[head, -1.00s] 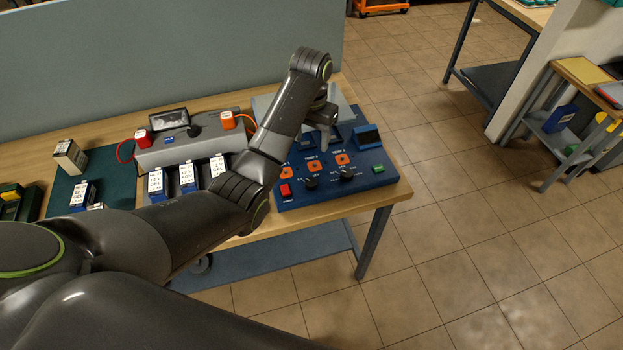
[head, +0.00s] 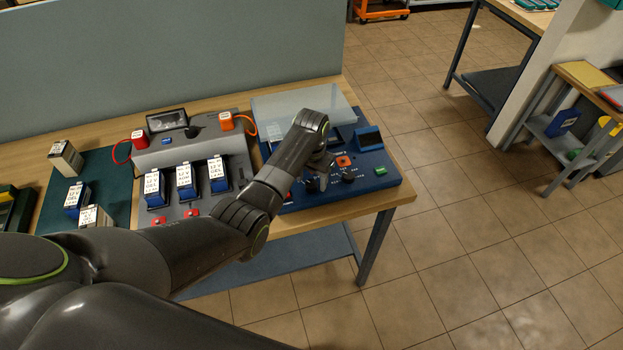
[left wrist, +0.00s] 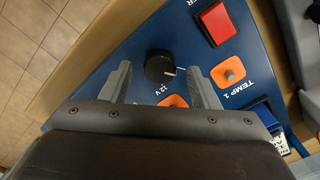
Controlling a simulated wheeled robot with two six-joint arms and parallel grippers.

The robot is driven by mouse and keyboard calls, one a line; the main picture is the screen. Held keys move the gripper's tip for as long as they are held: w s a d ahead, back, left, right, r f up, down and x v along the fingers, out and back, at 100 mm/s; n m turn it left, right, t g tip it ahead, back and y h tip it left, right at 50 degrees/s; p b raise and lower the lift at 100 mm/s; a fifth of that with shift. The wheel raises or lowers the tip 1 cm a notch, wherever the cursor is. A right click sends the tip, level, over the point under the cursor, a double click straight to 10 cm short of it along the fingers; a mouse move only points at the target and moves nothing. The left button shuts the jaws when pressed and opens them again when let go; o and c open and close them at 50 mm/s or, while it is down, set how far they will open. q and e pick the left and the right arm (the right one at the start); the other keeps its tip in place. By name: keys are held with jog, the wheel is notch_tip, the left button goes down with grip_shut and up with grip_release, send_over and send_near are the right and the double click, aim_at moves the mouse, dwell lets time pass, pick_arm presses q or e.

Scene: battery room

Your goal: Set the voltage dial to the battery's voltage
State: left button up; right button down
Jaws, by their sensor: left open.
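A blue control panel (head: 383,183) stands at the right end of the bench. In the left wrist view a round black dial (left wrist: 159,67) sits on it, with a white mark on its right side and "12 V" printed below. My left gripper (left wrist: 160,70) is open, with one finger on each side of this dial; I cannot tell whether they touch it. In the head view my left gripper (head: 318,182) partly hides the panel's dials. Three blue batteries (head: 154,200) (head: 186,192) (head: 219,185) stand in the grey unit; their labels appear to read 12 V. My right gripper is not in view.
Another black knob (head: 348,178) is to the right. A pale raised cover (head: 295,105) is behind. More batteries stand on the green mat (head: 115,170).

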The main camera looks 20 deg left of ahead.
pick_arm(q)
jog(key=shift+f, duration=0.55)
jog(key=c, duration=1)
jog(key=shift+o, duration=0.2)
